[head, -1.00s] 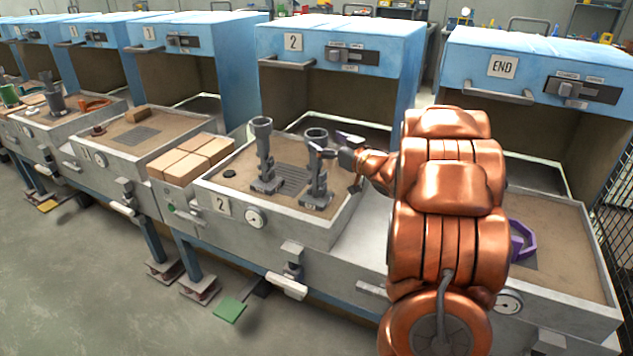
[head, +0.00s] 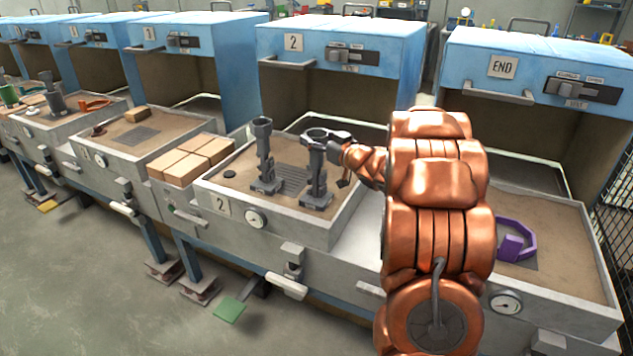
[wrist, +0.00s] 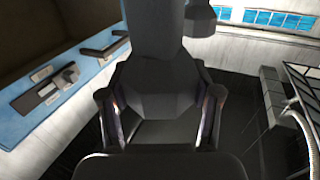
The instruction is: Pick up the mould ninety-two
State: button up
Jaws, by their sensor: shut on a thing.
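Two tall grey moulds with cup-shaped tops stand upright in the sand bed of station 2. The left mould (head: 265,160) stands free. The right mould (head: 317,178) is held near its top by my gripper (head: 326,137), which reaches in from the right. Its base still looks to be on the bed. In the wrist view my gripper (wrist: 160,108) has its two fingers closed around a dark grey body, the held mould (wrist: 162,60). No number is readable on either mould. My gripper hides part of the held mould's top.
Tan bricks (head: 190,160) sit left of the station 2 bed. The blue hood (head: 340,45) overhangs behind. A purple bracket-like thing (head: 515,240) lies in the END bed (head: 560,265).

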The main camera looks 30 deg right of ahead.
grip_shut()
jog(key=shift+r, duration=0.1)
dwell(0.3)
